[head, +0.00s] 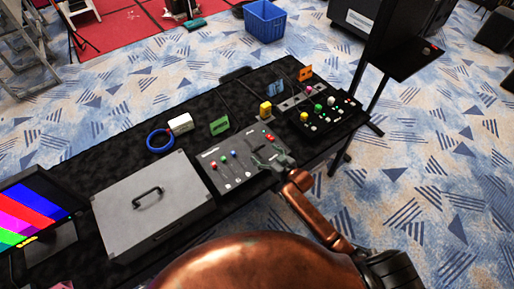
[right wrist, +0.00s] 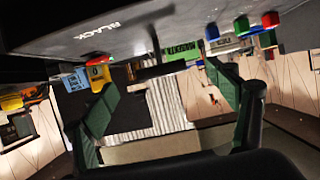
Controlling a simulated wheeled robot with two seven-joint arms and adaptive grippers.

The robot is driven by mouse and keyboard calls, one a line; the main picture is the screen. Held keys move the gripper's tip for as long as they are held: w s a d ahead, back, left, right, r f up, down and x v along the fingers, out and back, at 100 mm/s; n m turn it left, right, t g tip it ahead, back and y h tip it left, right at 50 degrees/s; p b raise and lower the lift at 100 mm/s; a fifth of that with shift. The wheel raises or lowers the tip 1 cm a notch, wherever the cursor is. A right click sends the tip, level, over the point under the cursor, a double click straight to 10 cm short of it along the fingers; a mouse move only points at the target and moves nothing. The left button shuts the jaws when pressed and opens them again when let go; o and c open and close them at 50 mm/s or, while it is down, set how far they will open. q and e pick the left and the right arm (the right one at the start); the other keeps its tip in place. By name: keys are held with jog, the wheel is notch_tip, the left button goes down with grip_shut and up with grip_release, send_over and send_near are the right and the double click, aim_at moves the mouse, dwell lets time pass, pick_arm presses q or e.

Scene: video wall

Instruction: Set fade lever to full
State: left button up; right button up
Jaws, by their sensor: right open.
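The grey control panel (head: 222,183) lies on the black table and carries small levers with red, blue and green knobs. My right gripper (head: 268,155) is over the right part of this panel, with its arm coming in from below right. In the right wrist view its two green fingers (right wrist: 165,110) are spread apart and nothing shows held between them. A dark upright stem (right wrist: 155,45), perhaps the fade lever, stands on the panel surface beyond the fingertips, near the printed word BLACK. In the head view the gripper hides that part of the panel. My left gripper is not in view.
A silver case (head: 180,205) stands left of the panel. A second black panel with coloured knobs (head: 330,118) is to the right. A blue tape ring (head: 160,141), a green card (head: 219,126) and a yellow block (head: 265,109) stand behind. A monitor (head: 38,210) is at far left.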

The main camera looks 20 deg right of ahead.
aim_at(256, 149)
jog(key=x, duration=0.7)
jog(key=shift+b, duration=0.3)
jog(key=c, duration=1.8)
jog(key=shift+d, duration=0.1)
